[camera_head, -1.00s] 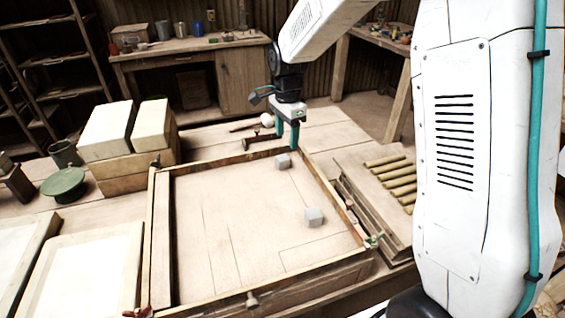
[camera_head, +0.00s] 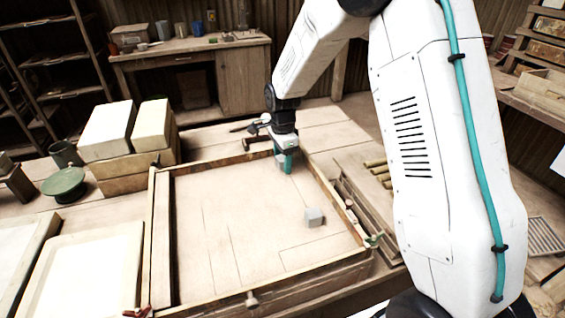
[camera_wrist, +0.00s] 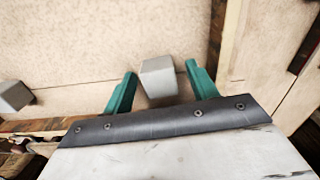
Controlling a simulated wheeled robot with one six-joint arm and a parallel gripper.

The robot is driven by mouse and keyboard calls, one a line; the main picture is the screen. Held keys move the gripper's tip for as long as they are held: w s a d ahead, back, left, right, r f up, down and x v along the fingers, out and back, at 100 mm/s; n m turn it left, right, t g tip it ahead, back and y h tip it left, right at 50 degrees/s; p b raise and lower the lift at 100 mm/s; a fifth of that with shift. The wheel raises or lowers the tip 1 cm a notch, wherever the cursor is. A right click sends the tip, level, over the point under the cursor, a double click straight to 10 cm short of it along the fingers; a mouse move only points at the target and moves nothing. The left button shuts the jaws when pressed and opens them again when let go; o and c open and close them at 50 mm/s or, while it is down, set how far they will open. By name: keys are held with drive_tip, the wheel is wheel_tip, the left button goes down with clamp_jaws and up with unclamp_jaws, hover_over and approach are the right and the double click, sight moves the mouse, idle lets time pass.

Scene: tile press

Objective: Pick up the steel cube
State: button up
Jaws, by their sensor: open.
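Two small grey cubes are in the framed tray (camera_head: 215,215); I cannot tell by look which is the steel one. One cube (camera_wrist: 158,77) shows in the wrist view between the spread teal fingers of my gripper (camera_wrist: 160,69), with gaps at its sides. In the head view my gripper (camera_head: 286,164) is low over the tray's far right part and hides this cube. The other cube (camera_head: 314,217) lies nearer the tray's right front; it also shows at the left edge of the wrist view (camera_wrist: 13,97). My gripper is open and empty.
The tray's wooden rim (camera_head: 335,195) runs close to the right of my gripper. A wooden stand with rods (camera_head: 377,170) lies beyond it. Pale blocks (camera_head: 106,130) and a green round dish (camera_head: 65,184) stand to the left. The tray's middle is bare.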

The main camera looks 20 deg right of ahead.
clamp_jaws()
drive_tip(key=shift+r, duration=0.1)
